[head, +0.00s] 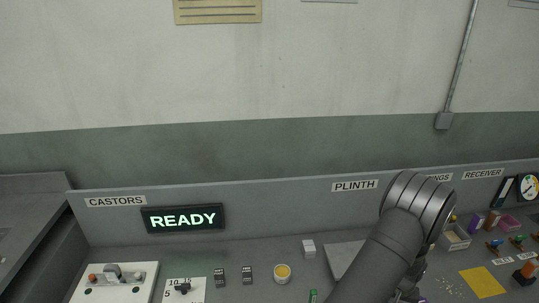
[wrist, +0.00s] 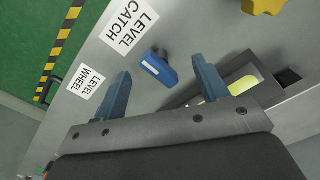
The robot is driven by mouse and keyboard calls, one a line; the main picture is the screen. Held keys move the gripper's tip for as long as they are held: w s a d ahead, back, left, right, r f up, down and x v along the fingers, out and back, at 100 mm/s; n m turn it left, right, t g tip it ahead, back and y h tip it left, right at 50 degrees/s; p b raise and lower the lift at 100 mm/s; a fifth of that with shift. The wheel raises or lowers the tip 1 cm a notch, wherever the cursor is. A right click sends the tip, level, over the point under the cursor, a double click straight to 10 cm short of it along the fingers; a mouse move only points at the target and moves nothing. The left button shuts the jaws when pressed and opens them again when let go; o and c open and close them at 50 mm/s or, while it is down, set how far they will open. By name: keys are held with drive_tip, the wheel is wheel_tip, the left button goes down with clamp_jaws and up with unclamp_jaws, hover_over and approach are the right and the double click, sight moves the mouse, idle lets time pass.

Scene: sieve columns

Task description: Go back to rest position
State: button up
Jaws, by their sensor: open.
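My gripper (wrist: 161,68) shows in the wrist view with its two blue fingers apart and nothing held between them. A blue catch lever (wrist: 158,68) with a white stripe lies beyond the gap between the fingertips, beside the LEVEL CATCH label (wrist: 129,21). I cannot tell how far the fingertips are from it. In the head view my arm rises from the lower edge at right of centre, and its dark links hide the gripper and part of the bench.
A yellow-green level vial (wrist: 243,82) sits behind the right finger. A yellow knob (wrist: 263,6) is at the top. In the head view, a READY sign (head: 183,218), a white block (head: 309,249), a yellow-topped cup (head: 282,273) and an open bin (head: 456,238) stand along the bench.

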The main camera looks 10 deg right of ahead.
drive_tip(key=shift+n, duration=1.9)
